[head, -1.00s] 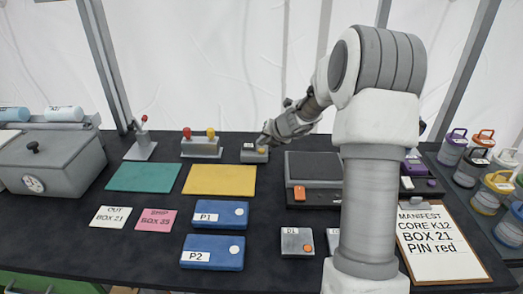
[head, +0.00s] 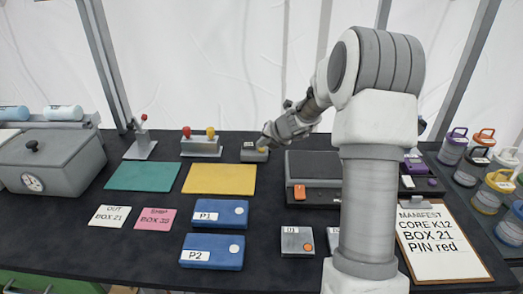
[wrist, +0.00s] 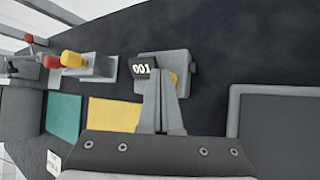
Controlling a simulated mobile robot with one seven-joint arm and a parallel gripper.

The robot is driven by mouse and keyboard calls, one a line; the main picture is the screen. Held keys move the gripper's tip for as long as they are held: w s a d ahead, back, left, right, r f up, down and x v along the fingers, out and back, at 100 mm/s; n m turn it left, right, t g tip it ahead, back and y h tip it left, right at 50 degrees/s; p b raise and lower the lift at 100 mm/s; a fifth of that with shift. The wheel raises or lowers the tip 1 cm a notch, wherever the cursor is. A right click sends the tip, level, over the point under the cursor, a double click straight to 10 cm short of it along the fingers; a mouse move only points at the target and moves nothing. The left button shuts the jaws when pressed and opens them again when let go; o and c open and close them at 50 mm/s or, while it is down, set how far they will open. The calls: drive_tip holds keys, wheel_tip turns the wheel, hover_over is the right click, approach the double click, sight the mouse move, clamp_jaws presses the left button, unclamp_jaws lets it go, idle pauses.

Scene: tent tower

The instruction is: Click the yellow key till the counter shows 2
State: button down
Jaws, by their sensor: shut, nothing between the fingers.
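The counter box (head: 254,153) is a small grey unit at the back of the table, right of the lever stand. In the wrist view its dark display (wrist: 143,69) reads 001. The yellow key (wrist: 174,79) sits on the box beside the display, partly hidden behind my fingers; a sliver of yellow also shows in the head view (head: 263,149). My gripper (head: 266,140) is shut and empty, with its tips at the key. In the wrist view the closed fingers (wrist: 161,75) overlap the key's edge. I cannot tell whether they touch it.
A stand with red and yellow knobs (head: 201,147) is left of the counter. A yellow mat (head: 219,180) and a teal mat (head: 144,176) lie in front. A dark device with an orange button (head: 313,166) stands to the right.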

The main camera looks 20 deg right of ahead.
drive_tip(key=shift+f+b, duration=0.35)
drive_tip(key=shift+f, duration=0.15)
idle(0.7)
idle(0.3)
drive_tip(key=shift+r+p, duration=0.95)
drive_tip(key=shift+p, duration=0.1)
wheel_tip(320, 180, up, 5)
drive_tip(key=p, duration=0.5)
idle(0.4)
